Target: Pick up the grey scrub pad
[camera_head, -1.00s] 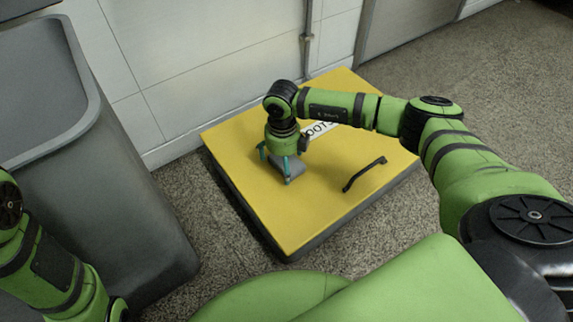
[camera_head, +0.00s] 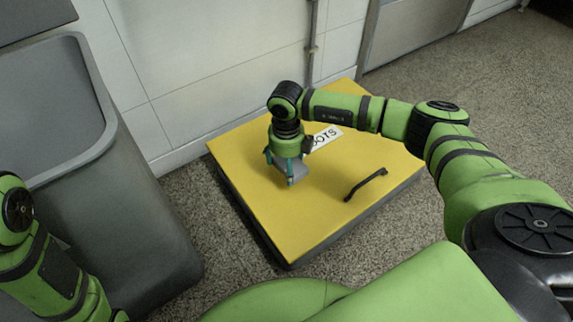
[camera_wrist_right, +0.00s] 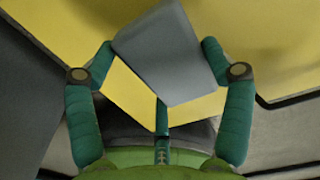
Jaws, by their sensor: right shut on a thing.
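The grey scrub pad (camera_head: 294,172) is a flat grey block over the left part of the yellow lid (camera_head: 330,212). My right gripper (camera_head: 281,168) points down with its teal fingers shut on the pad. In the right wrist view the pad (camera_wrist_right: 165,58) sits turned between the fingers of the right gripper (camera_wrist_right: 161,65), with yellow surface behind it. I cannot tell whether the pad still touches the lid. My left arm shows at the left edge of the head view, but its gripper is out of view.
A white printed label (camera_head: 327,137) lies behind, partly covered by my right arm. A tall grey bin (camera_head: 125,190) is at left. A tiled wall (camera_head: 215,60) and pipe are behind.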

